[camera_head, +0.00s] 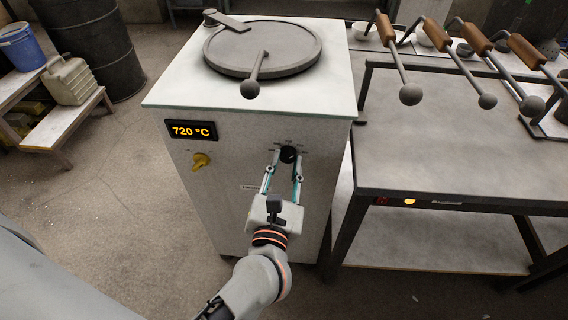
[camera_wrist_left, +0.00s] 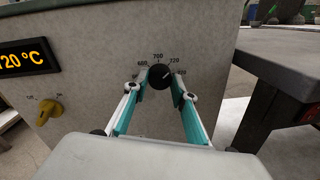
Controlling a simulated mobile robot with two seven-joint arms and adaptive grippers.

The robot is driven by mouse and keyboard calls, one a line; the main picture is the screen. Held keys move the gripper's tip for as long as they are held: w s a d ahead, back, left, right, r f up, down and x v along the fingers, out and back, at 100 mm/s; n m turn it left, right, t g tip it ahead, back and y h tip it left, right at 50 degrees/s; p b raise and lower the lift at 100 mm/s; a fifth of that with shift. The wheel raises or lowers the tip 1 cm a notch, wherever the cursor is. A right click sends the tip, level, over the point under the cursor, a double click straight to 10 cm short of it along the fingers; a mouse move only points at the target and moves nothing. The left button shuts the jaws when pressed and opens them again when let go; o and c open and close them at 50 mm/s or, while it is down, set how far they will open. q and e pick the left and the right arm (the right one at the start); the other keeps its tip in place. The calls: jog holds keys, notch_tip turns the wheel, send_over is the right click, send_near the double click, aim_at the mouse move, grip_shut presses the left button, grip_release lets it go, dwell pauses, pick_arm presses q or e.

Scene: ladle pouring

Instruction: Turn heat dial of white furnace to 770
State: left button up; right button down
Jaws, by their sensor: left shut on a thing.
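The white furnace (camera_head: 220,180) stands in the middle of the head view. Its display (camera_head: 191,131) reads 720 °C in orange; the left wrist view shows part of this display (camera_wrist_left: 28,58). The black heat dial (camera_head: 288,154) is on the front panel, with printed numbers around it, and it also shows in the left wrist view (camera_wrist_left: 160,77). My left gripper (camera_head: 285,160) has its two fingers on either side of the dial and is shut on it. My right gripper is not in view.
A yellow knob (camera_head: 201,161) sits below the display. A round lid (camera_head: 263,47) with a handle covers the furnace top. A metal table (camera_head: 460,150) stands close on the right, with several ladles (camera_head: 410,93) above it. Floor is open at left.

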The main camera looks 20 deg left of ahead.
pick_arm(q)
jog(key=shift+w+r+m+p, duration=0.1)
jog(key=shift+r+m+p, duration=0.35)
jog(key=shift+r, duration=0.1)
jog(key=shift+r+m+p, duration=0.1)
jog(key=shift+m+p, duration=0.15)
jog(key=shift+p, duration=0.3)
jog(key=shift+m+p, duration=0.4)
jog(key=shift+p, duration=0.25)
jog(key=shift+m+p, duration=0.8)
jog(key=shift+p, duration=0.3)
jog(key=m+p, duration=0.2)
jog(key=shift+f+p, duration=0.2)
jog(key=shift+p, duration=0.2)
jog(key=shift+f+m+g+p, duration=0.15)
jog(key=shift+m+g+p, duration=0.15)
jog(key=shift+m+p, duration=0.55)
jog(key=shift+f+p, duration=0.1)
jog(key=shift+p, duration=0.2)
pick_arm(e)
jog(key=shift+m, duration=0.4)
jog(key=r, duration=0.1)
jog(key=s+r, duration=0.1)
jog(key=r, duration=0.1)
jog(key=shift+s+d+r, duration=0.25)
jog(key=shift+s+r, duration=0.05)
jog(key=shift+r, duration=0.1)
pick_arm(q)
jog(key=shift+f+m, duration=0.1)
jog(key=shift+m, duration=0.15)
